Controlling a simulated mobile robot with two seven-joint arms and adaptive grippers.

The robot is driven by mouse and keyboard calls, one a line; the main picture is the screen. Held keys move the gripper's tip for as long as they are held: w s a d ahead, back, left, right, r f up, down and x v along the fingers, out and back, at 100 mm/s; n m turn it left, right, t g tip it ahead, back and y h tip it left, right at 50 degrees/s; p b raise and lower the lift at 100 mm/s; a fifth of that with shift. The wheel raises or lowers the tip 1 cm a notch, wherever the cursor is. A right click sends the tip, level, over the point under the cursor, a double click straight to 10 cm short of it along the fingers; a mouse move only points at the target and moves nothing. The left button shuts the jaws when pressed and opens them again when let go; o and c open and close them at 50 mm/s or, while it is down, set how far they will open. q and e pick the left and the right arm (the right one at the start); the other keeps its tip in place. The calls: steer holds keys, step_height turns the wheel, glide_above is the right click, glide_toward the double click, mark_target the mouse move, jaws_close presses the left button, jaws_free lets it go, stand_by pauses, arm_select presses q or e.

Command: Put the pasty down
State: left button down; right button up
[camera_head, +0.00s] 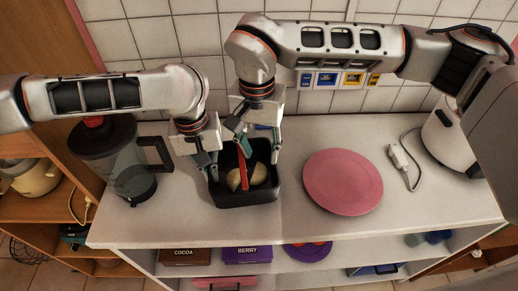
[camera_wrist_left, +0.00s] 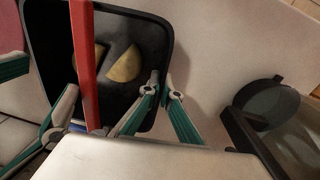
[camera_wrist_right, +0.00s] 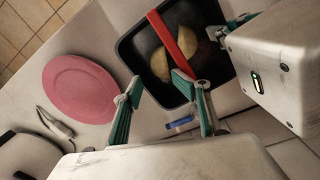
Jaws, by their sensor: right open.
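The pasty (camera_head: 258,174) is pale yellow and lies in a black square basket (camera_head: 247,199) with a red bar-like handle (camera_head: 242,172). Pale pieces show on both sides of the bar; I cannot tell if they are one thing or two. They also show in the left wrist view (camera_wrist_left: 125,65) and right wrist view (camera_wrist_right: 160,64). My left gripper (camera_head: 207,172) straddles the basket's left wall and seems shut on it; its fingertips (camera_wrist_left: 162,84) sit either side of the rim. My right gripper (camera_head: 256,145) is open and empty over the basket's back; its fingertips (camera_wrist_right: 164,92) are apart.
A pink plate (camera_head: 343,182) lies on the white counter (camera_head: 320,233) right of the basket. A blender jug (camera_head: 125,165) stands left, close to my left arm. A plug with cable (camera_head: 399,155) and a white appliance (camera_head: 447,138) are at the right. Shelves below hold boxes.

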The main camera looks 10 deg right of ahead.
step_height(320, 180, up, 13)
stand_by(0.4)
steer(key=shift+a, duration=0.1)
arm_select(q)
steer(key=c, duration=2.2)
jaws_free()
steer(key=shift+r, duration=0.15)
